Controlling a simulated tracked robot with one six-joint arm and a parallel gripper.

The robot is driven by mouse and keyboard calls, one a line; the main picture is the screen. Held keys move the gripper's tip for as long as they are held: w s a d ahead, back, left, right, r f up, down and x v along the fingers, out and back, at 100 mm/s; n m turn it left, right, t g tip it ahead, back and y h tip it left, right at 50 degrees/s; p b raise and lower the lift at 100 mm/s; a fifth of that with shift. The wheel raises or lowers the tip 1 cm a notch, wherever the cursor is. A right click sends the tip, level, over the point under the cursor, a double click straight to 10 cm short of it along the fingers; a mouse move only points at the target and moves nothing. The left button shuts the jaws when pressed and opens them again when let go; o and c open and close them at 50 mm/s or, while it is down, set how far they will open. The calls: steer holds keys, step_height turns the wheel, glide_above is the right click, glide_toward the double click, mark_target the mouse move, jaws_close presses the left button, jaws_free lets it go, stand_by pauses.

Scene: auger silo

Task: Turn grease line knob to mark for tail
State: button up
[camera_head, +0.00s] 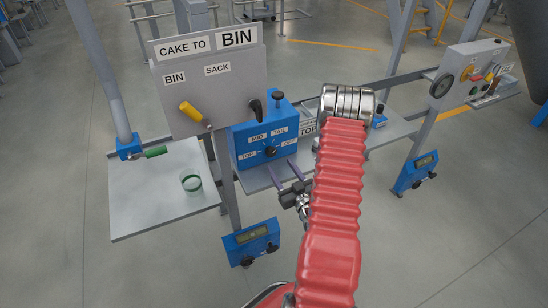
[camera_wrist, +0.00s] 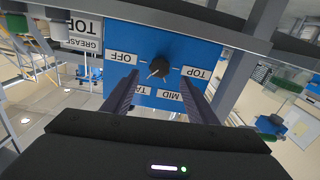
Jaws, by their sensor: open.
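The grease line knob (camera_head: 270,152) is a small black dial on the sloped front of a blue box (camera_head: 249,168). White labels around it read TOP, MID, TAIL and OFF. In the wrist view, which is upside down, the knob (camera_wrist: 160,68) sits near the middle. A thin white line shows at its lower left, on the TAIL side; I cannot tell whether it is pointer or tick. My gripper (camera_head: 281,167) is open in front of the box. Its two dark fingers (camera_wrist: 160,82) point at the panel, apart, with the knob beyond and between them. Neither finger visibly touches it.
A GREASE TOP sign (camera_wrist: 85,30) stands beside the box. A gauge panel (camera_head: 462,95) stands right. Blue meter boxes hang lower down.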

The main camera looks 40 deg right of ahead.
mark_target(272, 154)
steer(key=x, duration=0.7)
steer(key=shift+c, duration=0.7)
steer(key=c, duration=0.9)
